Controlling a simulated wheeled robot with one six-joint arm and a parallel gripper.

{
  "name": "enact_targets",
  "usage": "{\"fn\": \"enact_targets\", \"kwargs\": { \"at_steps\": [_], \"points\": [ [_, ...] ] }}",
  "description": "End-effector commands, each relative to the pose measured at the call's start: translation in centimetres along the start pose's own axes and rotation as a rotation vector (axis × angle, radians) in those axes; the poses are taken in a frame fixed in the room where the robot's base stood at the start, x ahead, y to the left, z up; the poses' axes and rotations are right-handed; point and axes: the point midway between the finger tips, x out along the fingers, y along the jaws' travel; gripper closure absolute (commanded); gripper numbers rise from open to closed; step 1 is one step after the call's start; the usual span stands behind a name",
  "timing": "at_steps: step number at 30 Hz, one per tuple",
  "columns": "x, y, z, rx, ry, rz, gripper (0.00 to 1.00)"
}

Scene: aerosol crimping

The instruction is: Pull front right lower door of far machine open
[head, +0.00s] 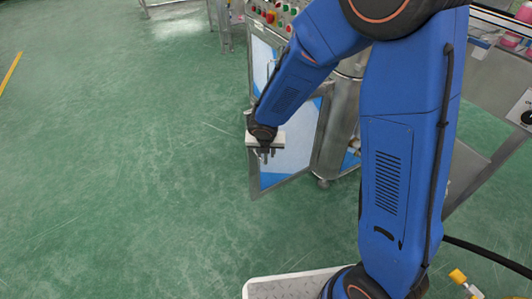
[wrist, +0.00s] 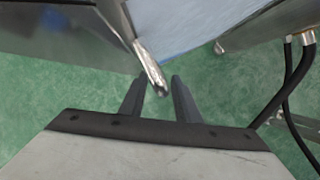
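The far machine (head: 342,112) stands at the upper middle of the head view, with its control panel on top. Its lower door (head: 300,148), a light blue and white panel in a metal frame, appears to stand at an angle out from the body. The door panel also shows in the wrist view (wrist: 190,25). A shiny metal handle (wrist: 150,70) reaches in between my fingertips there. My gripper (head: 266,154) is in front of the door. In the wrist view my gripper (wrist: 160,78) is open, with the handle nearer the left finger and a gap on the right.
Open green floor (head: 110,170) lies to the left of the machine. Buttons (head: 272,15) sit on the control panel above. A metal bench or conveyor frame (head: 480,80) is at the right. Dark hoses (wrist: 290,80) hang at the right of the wrist view.

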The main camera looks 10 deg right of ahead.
Motion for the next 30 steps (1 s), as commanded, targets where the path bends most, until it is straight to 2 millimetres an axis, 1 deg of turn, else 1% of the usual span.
{"fn": "enact_targets", "kwargs": {
  "at_steps": [5,8,11,23,30],
  "points": [
    [-0.2,0.0,0.0,0.0,-0.001,0.0,0.7],
    [-0.9,0.0,0.1,0.0,-0.002,0.0,0.7],
    [-2.0,0.0,0.1,0.0,-0.003,0.001,0.7],
    [-8.4,0.1,0.1,0.0,-0.003,0.002,0.7],
    [-12.5,0.1,0.0,0.0,-0.003,0.003,0.7]
  ]
}}
